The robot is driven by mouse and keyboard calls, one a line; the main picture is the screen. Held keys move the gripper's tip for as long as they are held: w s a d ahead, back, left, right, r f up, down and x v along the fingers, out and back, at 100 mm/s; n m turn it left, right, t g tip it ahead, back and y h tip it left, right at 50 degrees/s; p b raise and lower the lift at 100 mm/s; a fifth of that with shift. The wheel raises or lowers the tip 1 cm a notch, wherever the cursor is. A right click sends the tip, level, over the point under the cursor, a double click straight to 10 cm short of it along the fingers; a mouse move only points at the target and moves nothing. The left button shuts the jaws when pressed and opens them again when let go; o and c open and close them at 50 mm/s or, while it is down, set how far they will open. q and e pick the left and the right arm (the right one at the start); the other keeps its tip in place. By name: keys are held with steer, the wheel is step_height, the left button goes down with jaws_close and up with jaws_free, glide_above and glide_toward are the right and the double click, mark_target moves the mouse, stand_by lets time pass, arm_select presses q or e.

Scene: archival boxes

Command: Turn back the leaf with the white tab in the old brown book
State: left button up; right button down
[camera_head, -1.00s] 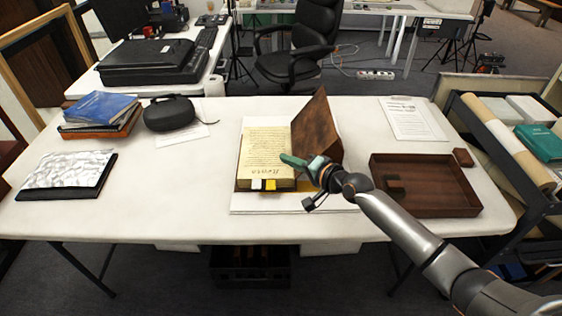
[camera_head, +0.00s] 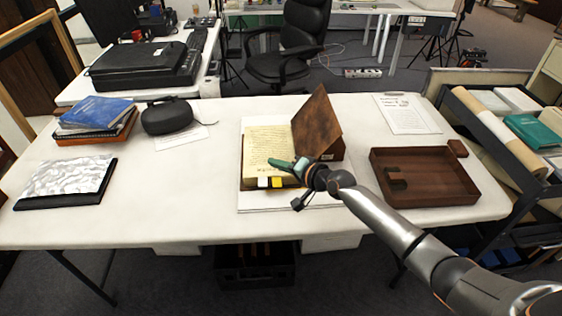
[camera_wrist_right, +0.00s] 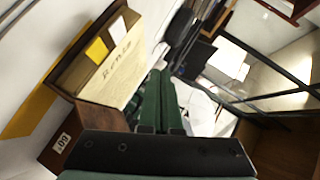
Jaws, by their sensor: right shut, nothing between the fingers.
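The old brown book (camera_head: 267,147) lies open on a white board, with a yellowed, handwritten page on the left and its brown cover (camera_head: 318,127) standing tilted at the right. The white tab (camera_head: 263,182) sticks out at the page's front edge, beside a yellow tab (camera_head: 277,182). The right wrist view also shows the white tab (camera_wrist_right: 117,29) and yellow tab (camera_wrist_right: 96,50). My right gripper (camera_head: 272,162) is shut and empty, its green fingers (camera_wrist_right: 158,80) over the front right of the page in the head view, apart from the tabs. My left gripper is out of view.
Blue books (camera_head: 96,112), a dark case (camera_head: 167,116) and a silvery pad (camera_head: 66,178) occupy the left. Bare table lies between.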

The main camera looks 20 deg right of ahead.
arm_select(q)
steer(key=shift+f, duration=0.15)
arm_select(e)
steer(key=shift+w+a+f, duration=0.15)
steer(key=shift+a+f, duration=0.4)
steer(key=shift+f, duration=0.05)
